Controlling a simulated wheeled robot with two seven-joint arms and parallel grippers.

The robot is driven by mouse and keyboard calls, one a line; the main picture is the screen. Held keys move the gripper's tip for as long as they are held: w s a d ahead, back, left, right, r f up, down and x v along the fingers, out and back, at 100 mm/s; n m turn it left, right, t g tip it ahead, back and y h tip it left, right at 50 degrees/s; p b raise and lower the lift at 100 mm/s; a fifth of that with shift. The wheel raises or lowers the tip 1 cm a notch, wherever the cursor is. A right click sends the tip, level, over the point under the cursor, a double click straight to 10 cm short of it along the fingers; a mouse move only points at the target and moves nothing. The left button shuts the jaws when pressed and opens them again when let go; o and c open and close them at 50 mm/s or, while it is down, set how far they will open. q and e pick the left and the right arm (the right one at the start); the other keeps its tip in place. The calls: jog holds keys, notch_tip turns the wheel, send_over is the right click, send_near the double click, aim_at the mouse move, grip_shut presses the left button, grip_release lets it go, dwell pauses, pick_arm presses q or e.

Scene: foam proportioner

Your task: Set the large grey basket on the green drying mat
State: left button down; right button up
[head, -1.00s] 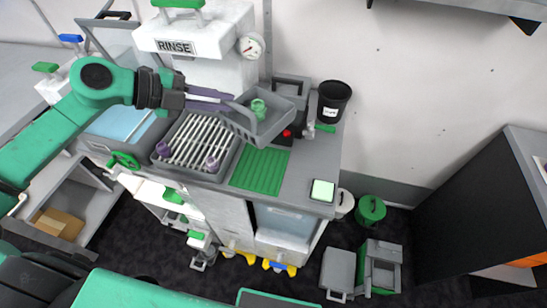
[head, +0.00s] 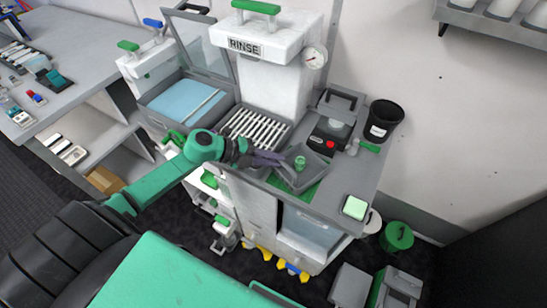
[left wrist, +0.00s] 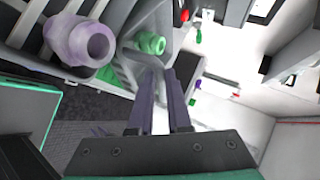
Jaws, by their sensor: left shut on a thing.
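The large grey basket (head: 316,174) is over the green drying mat (head: 307,196) on the counter and hides much of it. I cannot tell whether its base touches the mat. A green fitting (head: 300,162) lies inside the basket; it also shows in the left wrist view (left wrist: 150,43). My left gripper (head: 268,158) is shut on the basket's left side. In the left wrist view, the purple-grey fingers (left wrist: 158,95) meet the basket wall. My right gripper is out of view.
A slatted drain rack (head: 257,130) stands left of the basket. Behind it is a grey and black device with a red button (head: 330,144). A black bin (head: 382,120) and a pale green pad (head: 354,207) are to the right. Some counter is clear near the pad.

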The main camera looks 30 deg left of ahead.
pick_arm(q)
jog(key=c, duration=0.9)
grip_release()
jog(key=shift+o, duration=0.2)
jog(key=shift+a, duration=0.1)
jog(key=b+v, duration=0.1)
jog(key=v, duration=1)
jog(key=shift+s+a+r+b, duration=0.2)
jog(key=shift+a+r+b, duration=0.05)
jog(key=shift+r+b, duration=0.05)
